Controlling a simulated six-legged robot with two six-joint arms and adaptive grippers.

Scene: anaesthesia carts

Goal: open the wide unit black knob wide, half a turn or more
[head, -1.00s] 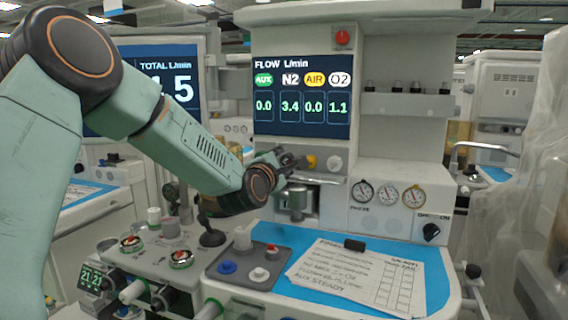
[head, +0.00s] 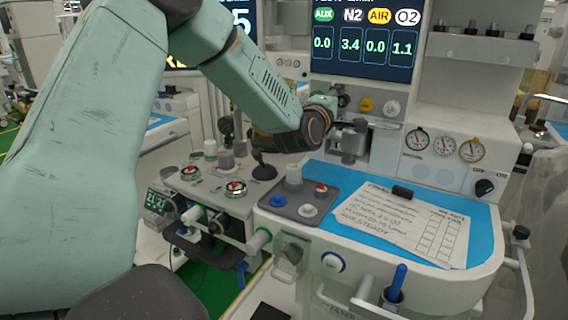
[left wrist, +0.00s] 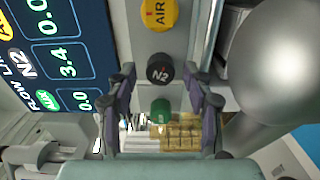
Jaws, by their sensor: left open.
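The black knob, marked N2 (left wrist: 160,70), faces the left wrist camera on the flow panel. The fingers of my left gripper (left wrist: 160,78) are open, one on each side of it. A gap shows between the knob and each finger, and I cannot tell how deep they reach. In the head view my left gripper (head: 334,101) is at the panel, left of the yellow knob, and mostly hides the black knob. The flow display (head: 365,42) reads 3.4 under N2. My right gripper is not in view.
The yellow AIR knob (left wrist: 159,13) and green knob (left wrist: 160,111) flank the black one closely. A white knob (head: 390,108) is further right. Below are a metal fitting (head: 350,142) and a blue worktop (head: 340,187) with a paper sheet (head: 405,222).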

